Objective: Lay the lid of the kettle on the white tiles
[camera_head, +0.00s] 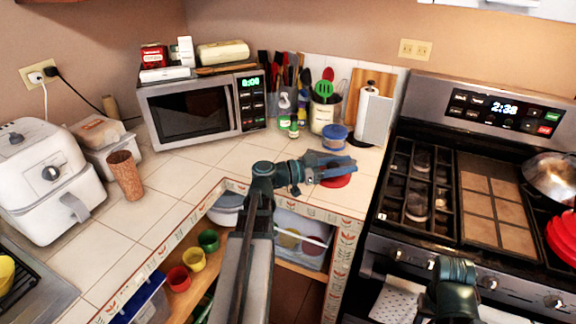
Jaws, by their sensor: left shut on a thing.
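My left gripper (340,165) reaches over the white tiles (225,160) near the counter's right corner. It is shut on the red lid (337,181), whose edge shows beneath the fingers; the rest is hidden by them. The lid is at or just above the tiles; I cannot tell if it touches them. A red item (563,240), perhaps the kettle, is cut off by the right edge of the picture, on the stove. Only a dark joint of my right arm shows at the bottom right; its fingers are not visible.
A blue-lidded container (334,138), a paper towel roll (373,115) and a utensil crock (324,112) stand behind the left gripper. The microwave (200,108) is at the back left. Bare tiles lie left of the gripper. The stove (440,185) borders the counter on the right.

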